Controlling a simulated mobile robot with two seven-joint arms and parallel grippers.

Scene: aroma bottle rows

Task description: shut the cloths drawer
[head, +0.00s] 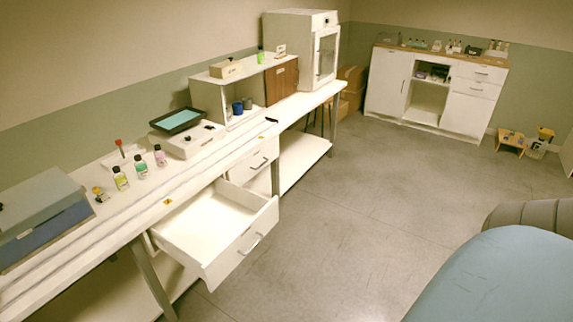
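A white drawer (243,215) under the long bench is pulled far out over the floor. Its front has a grey bar handle (250,243) facing right. The inside looks empty; no cloths show in it. A small yellow mark (167,202) sits on the bench edge above the open drawer, too small to read. Neither of my grippers is in view.
The bench top (201,165) carries small bottles (140,166), a grey-blue box (42,215) and a dark-rimmed tray (178,120). A bench leg (153,284) stands near the open drawer. Grey floor (350,190) lies clear to its right. A white cabinet (388,82) stands at the back.

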